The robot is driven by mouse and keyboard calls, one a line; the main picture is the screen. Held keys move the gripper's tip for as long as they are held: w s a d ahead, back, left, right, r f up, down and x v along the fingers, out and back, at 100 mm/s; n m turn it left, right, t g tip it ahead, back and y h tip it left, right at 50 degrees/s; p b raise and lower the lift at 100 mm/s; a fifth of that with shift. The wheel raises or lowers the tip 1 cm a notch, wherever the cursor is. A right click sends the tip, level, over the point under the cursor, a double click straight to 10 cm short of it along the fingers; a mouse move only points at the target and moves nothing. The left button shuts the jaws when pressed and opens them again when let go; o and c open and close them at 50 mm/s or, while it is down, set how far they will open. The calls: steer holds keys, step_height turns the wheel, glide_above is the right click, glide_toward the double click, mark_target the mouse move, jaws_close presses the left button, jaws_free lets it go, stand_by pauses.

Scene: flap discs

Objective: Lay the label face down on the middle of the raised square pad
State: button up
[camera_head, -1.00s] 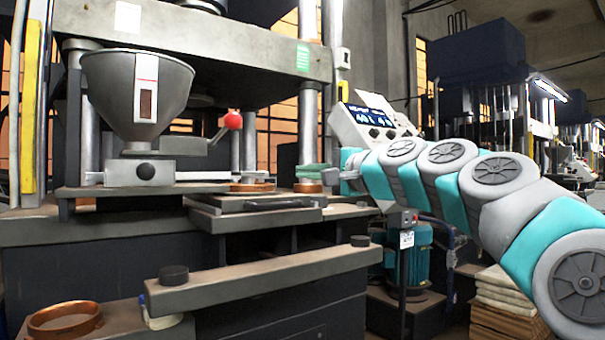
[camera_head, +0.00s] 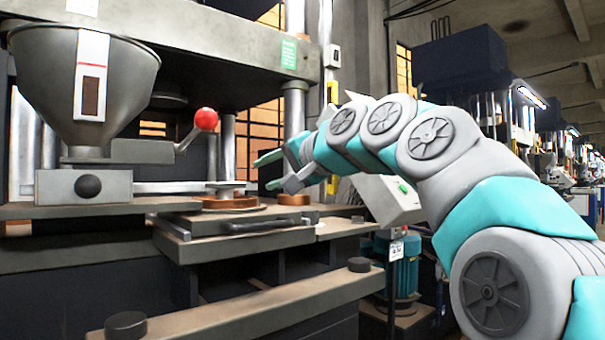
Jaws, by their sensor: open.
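My gripper (camera_head: 266,172) is open. Its teal and grey fingers point left, above the right part of the press bed, and I see nothing between them. I cannot make out a loose label. I cannot tell for sure which part is the raised square pad; a flat dark grey plate with a handle (camera_head: 262,225) lies on the press bed below and left of my gripper. A copper-brown ring (camera_head: 230,203) with a metal piece in its middle sits on that plate. A smaller copper-brown piece (camera_head: 293,199) lies right of it, below my gripper.
A grey hopper (camera_head: 90,85) and a red-knobbed lever (camera_head: 206,119) stand left of my gripper. A steel column (camera_head: 294,108) rises behind it. A tilted control box (camera_head: 392,199) is behind my arm. A beam with black knobs (camera_head: 250,297) runs in front.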

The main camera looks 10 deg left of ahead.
stand_by(0.3)
steer(key=shift+p+x, duration=0.55)
steer(key=shift+x, duration=3.25)
steer(key=shift+a+r, duration=0.1)
steer(key=shift+c, duration=0.3)
jaws_close()
steer(key=shift+c, duration=0.5)
jaws_free()
